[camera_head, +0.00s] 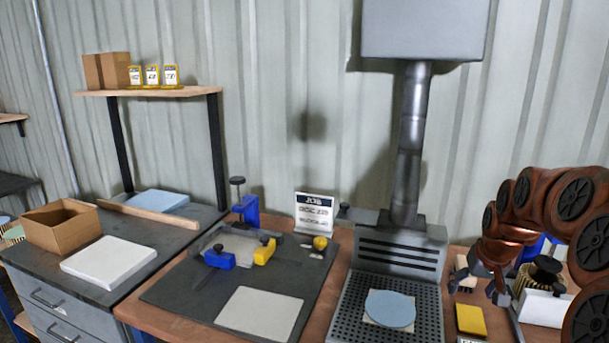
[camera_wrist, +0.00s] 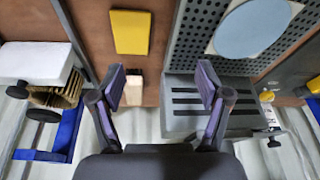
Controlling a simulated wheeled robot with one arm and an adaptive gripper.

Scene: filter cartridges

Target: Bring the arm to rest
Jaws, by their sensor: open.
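My arm (camera_head: 540,205) reaches in from the right in the head view, bent so that my gripper (camera_head: 480,287) hangs down over the right part of the bench. In the wrist view my gripper (camera_wrist: 160,85) is open, with its two fingers apart and nothing held between them. A small wood-and-white block (camera_wrist: 133,90) lies below, between the fingers in that view. A yellow pad (camera_wrist: 131,32) lies beyond it. Whether my fingers touch anything cannot be told, but they look clear of the bench.
A perforated plate with a light blue disc (camera_head: 390,309) lies left of my gripper. A dark ribbed cartridge (camera_head: 540,273) and white block (camera_head: 543,308) stand close at right. A metal duct (camera_head: 410,150) rises behind. A dark mat (camera_head: 180,290) with a clamp fixture lies further left.

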